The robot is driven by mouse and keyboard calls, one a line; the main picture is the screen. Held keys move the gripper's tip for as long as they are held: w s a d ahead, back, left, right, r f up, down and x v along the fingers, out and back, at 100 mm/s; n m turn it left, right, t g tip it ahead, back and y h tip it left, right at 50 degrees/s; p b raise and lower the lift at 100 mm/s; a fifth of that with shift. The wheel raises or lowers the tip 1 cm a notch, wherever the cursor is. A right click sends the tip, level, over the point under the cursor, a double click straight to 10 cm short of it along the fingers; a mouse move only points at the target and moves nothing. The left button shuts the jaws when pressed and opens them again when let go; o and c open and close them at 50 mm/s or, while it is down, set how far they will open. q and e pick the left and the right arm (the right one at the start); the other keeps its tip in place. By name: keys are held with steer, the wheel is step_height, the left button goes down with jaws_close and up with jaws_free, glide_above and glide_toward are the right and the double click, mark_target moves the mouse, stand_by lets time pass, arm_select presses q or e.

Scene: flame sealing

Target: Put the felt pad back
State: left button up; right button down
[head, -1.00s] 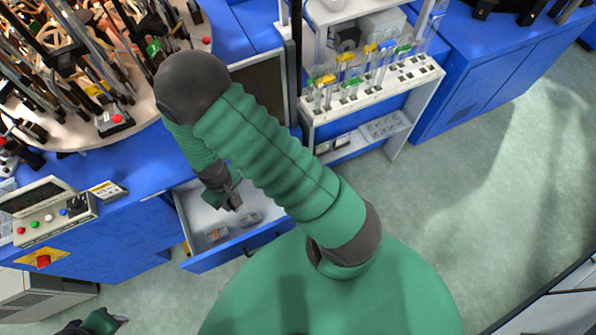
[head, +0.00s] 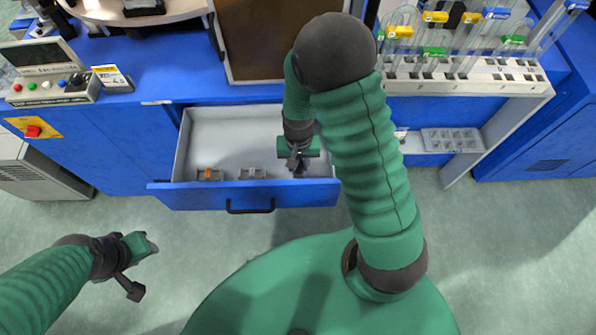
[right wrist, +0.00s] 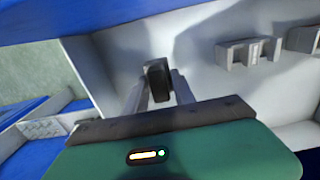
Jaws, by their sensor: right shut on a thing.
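My right gripper (head: 297,165) is over the right part of the open drawer (head: 225,120). In the right wrist view its two fingers (right wrist: 157,90) are shut on a small dark block, seemingly the felt pad (right wrist: 157,78). I cannot tell whether the pad touches the drawer floor. Two small grey holders stand in the drawer to the left: one with an orange part (head: 208,174) and one plain (head: 253,173). Grey holders (right wrist: 245,52) also show in the right wrist view.
The drawer's blue front (head: 245,195) with a dark handle faces me. A white rack (head: 470,75) with glass tubes and coloured clips stands on the right, with a compartment tray (head: 452,140) below. A control box (head: 50,75) is on the left of the blue bench.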

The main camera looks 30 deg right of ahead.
mark_target(299, 170)
steer(key=f, duration=0.3)
steer(key=shift+d+f+b, duration=0.2)
steer(key=shift+d+b, duration=0.05)
steer(key=shift+b, duration=0.15)
steer(key=shift+a, duration=0.3)
steer(key=shift+a+f, duration=0.1)
steer(key=c, duration=1.3)
jaws_free()
steer(key=shift+o, duration=1.3)
steer(key=shift+d, duration=0.2)
